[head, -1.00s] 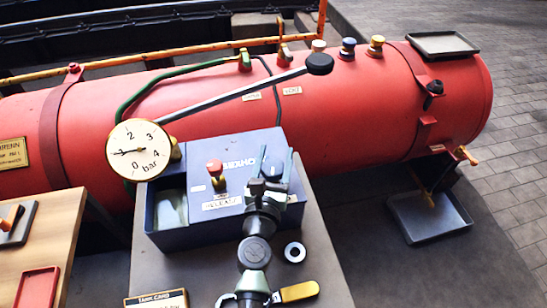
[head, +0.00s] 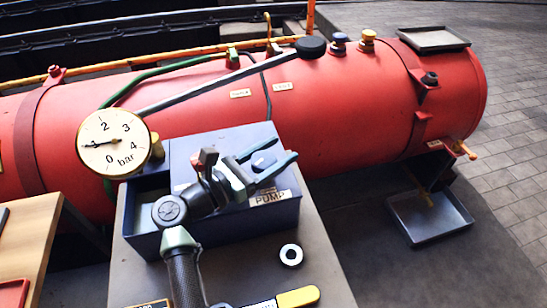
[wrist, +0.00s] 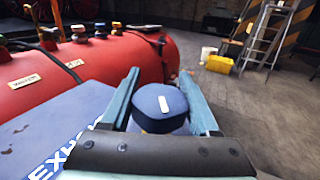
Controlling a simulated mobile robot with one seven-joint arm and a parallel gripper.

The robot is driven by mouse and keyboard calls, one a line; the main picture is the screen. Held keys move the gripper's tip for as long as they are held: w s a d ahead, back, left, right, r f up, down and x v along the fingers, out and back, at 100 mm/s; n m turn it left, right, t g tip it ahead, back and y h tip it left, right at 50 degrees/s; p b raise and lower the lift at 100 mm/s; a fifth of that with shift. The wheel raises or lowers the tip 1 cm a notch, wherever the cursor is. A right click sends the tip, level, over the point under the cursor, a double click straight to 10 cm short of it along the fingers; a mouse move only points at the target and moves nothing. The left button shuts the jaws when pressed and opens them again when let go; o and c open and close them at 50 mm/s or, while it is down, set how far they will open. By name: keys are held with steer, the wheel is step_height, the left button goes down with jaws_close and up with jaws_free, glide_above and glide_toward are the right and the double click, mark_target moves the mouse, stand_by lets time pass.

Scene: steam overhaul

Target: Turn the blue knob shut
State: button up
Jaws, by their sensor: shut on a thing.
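The blue knob (head: 262,160) sits on top of the blue-grey pump box (head: 285,212), low in its right half. In the wrist view the knob (wrist: 158,107) is a round dark blue cap with a white mark on top, running nearly straight away from me. My gripper (head: 268,166) has one finger on each side of the knob, shut on it. The finger pads show in the wrist view too (wrist: 160,98). The lower part of the knob is hidden behind the fingers and palm.
A red lever (head: 205,158) stands on the box close left of my wrist. A pressure gauge (head: 114,143) reads near 1 bar. The red boiler (head: 330,110) with a long black-ended handle (head: 311,47) lies behind. A metal ring (head: 291,255) and yellow-handled valve (head: 298,297) are in front.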

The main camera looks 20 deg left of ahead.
steer(key=shift+s+m+g+h+b, duration=0.1)
steer(key=shift+m+g+h+b, duration=0.35)
steer(key=shift+h, duration=0.25)
steer(key=o, duration=1.4)
steer(key=shift+d, duration=0.1)
step_height(320, 180, up, 10)
steer(key=p, duration=0.3)
